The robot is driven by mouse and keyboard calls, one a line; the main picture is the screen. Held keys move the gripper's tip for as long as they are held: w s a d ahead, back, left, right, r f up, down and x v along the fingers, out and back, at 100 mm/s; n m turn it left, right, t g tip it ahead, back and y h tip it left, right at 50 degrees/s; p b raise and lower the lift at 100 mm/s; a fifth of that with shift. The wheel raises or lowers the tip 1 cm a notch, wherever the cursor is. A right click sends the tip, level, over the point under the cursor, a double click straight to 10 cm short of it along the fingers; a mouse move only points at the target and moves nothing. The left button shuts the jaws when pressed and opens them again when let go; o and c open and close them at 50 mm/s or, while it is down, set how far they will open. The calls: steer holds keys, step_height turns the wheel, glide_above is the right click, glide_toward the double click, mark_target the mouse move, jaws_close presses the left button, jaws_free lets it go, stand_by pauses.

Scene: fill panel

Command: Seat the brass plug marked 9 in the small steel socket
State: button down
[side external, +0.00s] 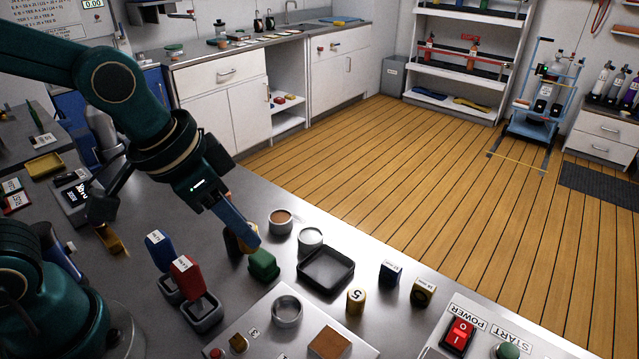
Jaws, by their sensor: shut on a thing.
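My gripper (250,240) points down over the steel bench, with its blue-grey finger in front. A round steel socket (287,311) with a raised rim is on the pale panel (262,318) at the front, nearer the camera than my gripper. It looks empty. Another brass plug, marked 5 (356,299), stands right of the panel.
A black square tray (326,268) lies right of the green block. Two round tins (281,221) (311,239) stand behind it. Blue (160,250) and red (187,277) labelled blocks stand in holders at left. A brown square (329,343) and a brass knob (238,343) are on the panel.

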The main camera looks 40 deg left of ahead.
steer(key=d+f, duration=0.1)
steer(key=d, duration=0.1)
steer(key=d+f, duration=0.1)
steer(key=d, duration=0.1)
steer(key=d+f, duration=0.2)
steer(key=shift+s+d, duration=0.25)
steer(key=shift+d, duration=0.1)
steer(key=shift+f, duration=2)
steer(key=shift+f, duration=0.2)
steer(key=c, duration=0.6)
jaws_free()
steer(key=shift+r, duration=0.1)
